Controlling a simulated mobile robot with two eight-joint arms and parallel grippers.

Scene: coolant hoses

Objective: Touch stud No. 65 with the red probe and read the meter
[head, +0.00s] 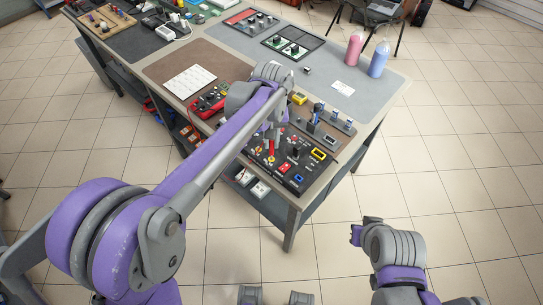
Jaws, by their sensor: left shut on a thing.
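My left arm reaches over the bench, and its gripper (273,128) is over the dark panel (262,160), partly hidden by the arm. It is shut on the red probe (272,143), which points down toward the panel. I cannot tell whether its tip touches anything. The panel carries several small coloured fittings; their numbers are too small to read, so I cannot pick out stud No. 65. A red device that looks like the meter (208,101) lies left of the arm, its display unreadable. My right gripper (357,235) is off the bench at the lower right, holding nothing visible.
The bench (392,98) has a white sheet (190,81) on a brown mat and two bottles, pink (354,50) and blue (379,59), at the back right. The tiled floor to the right is clear.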

